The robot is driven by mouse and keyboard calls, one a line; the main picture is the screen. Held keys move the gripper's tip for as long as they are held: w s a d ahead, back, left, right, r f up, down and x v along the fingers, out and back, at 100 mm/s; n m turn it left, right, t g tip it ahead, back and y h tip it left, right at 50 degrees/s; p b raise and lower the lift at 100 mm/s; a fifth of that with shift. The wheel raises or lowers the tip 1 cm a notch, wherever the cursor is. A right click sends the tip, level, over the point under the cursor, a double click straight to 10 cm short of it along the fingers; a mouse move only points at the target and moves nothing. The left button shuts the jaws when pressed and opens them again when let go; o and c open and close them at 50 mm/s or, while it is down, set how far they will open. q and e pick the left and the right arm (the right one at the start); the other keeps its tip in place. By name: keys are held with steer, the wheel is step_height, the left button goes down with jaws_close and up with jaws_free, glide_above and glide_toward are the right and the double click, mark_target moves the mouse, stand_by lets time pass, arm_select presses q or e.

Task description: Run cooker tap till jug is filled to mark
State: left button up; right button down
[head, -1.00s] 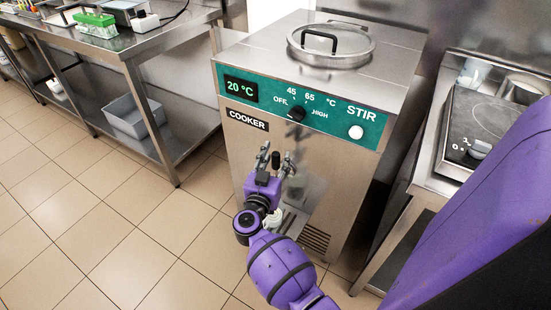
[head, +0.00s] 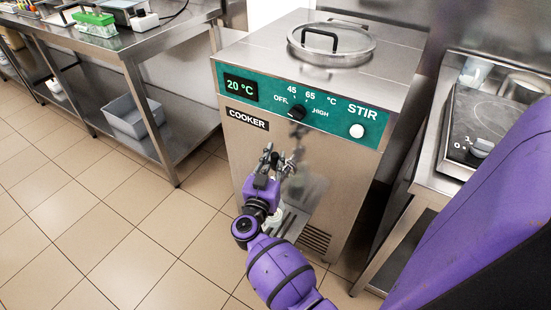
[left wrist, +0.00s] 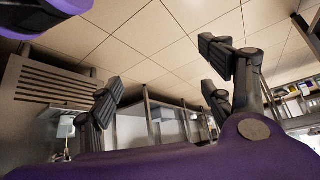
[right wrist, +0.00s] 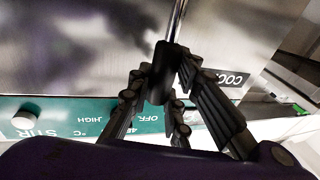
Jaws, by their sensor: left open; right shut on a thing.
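The steel cooker (head: 255,150) stands in the middle of the head view, with a green panel reading 20 °C. My right gripper (head: 276,162) is at its front, low below the panel. In the right wrist view, my right gripper (right wrist: 155,100) is shut on a black tap handle (right wrist: 161,72) on a thin metal rod. A pale object (head: 274,216), perhaps the jug, shows partly behind my right arm, by the slotted tray (head: 290,222). Its mark and fill level are hidden. My left gripper (left wrist: 165,75) is open and empty in the left wrist view.
A steel table (head: 130,45) with a green rack (head: 93,21) stands at the left, a grey bin (head: 133,116) on its lower shelf. A counter with a hotplate (head: 480,120) stands at the right. Tiled floor (head: 90,220) is clear at front left.

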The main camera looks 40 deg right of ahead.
steer(key=a+b, duration=0.1)
steer(key=s+a+f+t+h+b, duration=0.1)
steer(key=b, duration=0.1)
steer(key=shift+f+n+t+h, duration=0.15)
steer(key=shift+n+t+h, duration=0.15)
steer(key=shift+n, duration=0.1)
steer(key=shift+a+b, duration=0.35)
steer(key=shift+b, duration=0.05)
arm_select(q)
steer(key=f, duration=0.2)
steer(key=s+f, duration=0.1)
steer(key=shift+s+d+f+g, duration=0.1)
steer(key=shift+d+f+g, duration=0.15)
steer(key=shift+d+g, duration=0.05)
arm_select(e)
steer(key=shift+r+h, duration=0.25)
steer(key=shift+h, duration=0.05)
steer(key=c, duration=1.6)
jaws_free()
steer(key=shift+s+a, duration=0.1)
steer(key=v, duration=1.2)
steer(key=shift+f, duration=0.1)
